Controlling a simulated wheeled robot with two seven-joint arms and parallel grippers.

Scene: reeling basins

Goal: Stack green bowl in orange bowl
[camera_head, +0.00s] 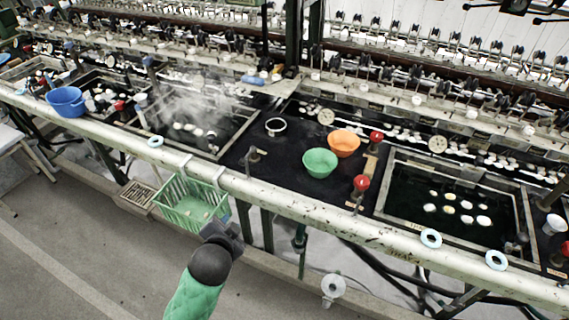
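The green bowl (320,164) stands upright on the dark worktop between the basins. The orange bowl (343,146) stands just behind it and to its right. The green bowl's rim overlaps the orange bowl's front left edge in the picture, and I cannot tell whether they touch. My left gripper (224,226) is below and left of both bowls, in front of the long pale rail and well apart from them. Its fingers are dark and small, so their opening is unclear. My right gripper is not in view.
A green basket (190,202) hangs on the pale rail (290,205) near my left gripper. Red-topped valves (361,183) stand right of the bowls. A steel ring (275,127) lies left of them. Water basins lie on both sides. A blue basin (66,102) stands far left.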

